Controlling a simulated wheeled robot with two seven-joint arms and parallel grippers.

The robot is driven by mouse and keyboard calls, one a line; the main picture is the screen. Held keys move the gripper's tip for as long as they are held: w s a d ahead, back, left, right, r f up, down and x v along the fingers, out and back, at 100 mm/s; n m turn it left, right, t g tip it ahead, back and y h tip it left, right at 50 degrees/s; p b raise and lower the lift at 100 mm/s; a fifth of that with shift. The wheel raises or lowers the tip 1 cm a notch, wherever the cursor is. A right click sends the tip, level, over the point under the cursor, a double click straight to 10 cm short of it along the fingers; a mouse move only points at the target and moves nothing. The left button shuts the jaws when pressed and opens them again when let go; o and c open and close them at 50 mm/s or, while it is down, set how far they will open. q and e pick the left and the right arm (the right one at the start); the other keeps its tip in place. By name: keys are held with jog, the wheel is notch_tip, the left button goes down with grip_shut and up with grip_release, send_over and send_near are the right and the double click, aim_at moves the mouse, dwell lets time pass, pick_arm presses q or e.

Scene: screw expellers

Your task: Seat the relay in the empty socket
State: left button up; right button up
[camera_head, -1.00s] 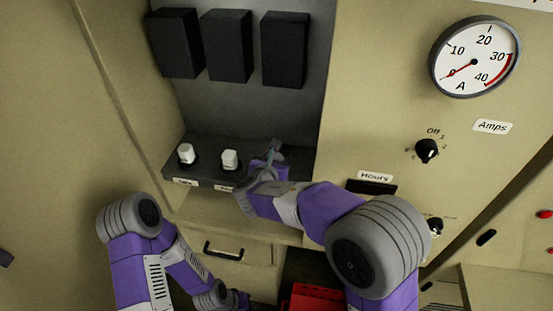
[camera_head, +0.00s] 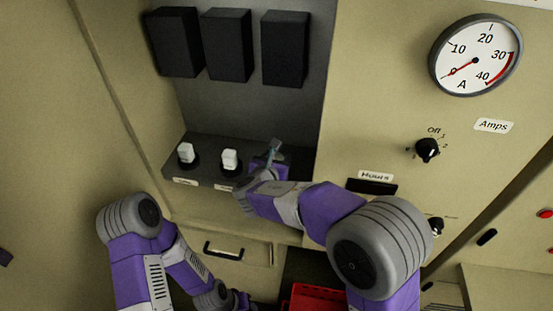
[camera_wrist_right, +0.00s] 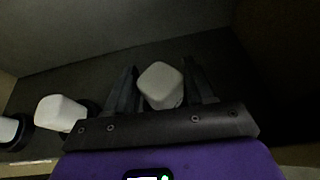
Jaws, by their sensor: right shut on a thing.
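My right gripper (camera_head: 262,168) is at the right end of the dark socket ledge (camera_head: 205,180). In the right wrist view its two dark fingers (camera_wrist_right: 160,88) are shut on a white relay (camera_wrist_right: 160,84). Two other white relays, a left one (camera_head: 186,152) and a middle one (camera_head: 230,160), sit upright in round dark sockets on the ledge. The middle one also shows in the right wrist view (camera_wrist_right: 62,113). The socket under the held relay is hidden, so I cannot tell whether the relay is in it. My left gripper (camera_head: 238,300) is low at the bottom edge, its jaws unclear.
Several black boxes (camera_head: 227,46) hang on the grey back panel above the ledge. To the right is a beige panel with an ammeter (camera_head: 474,57) and a black knob (camera_head: 427,150). Below are a drawer handle (camera_head: 223,251) and a red bin (camera_head: 318,298).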

jog(key=shift+f+b, duration=0.6)
jog(key=shift+f, duration=0.05)
jog(key=o, duration=0.8)
jog(key=shift+s+r, duration=0.1)
jog(key=p+v, duration=0.2)
jog(key=v, duration=0.8)
jog(key=shift+s+r, duration=0.2)
jog(key=shift+s, duration=0.15)
jog(key=shift+a, duration=0.1)
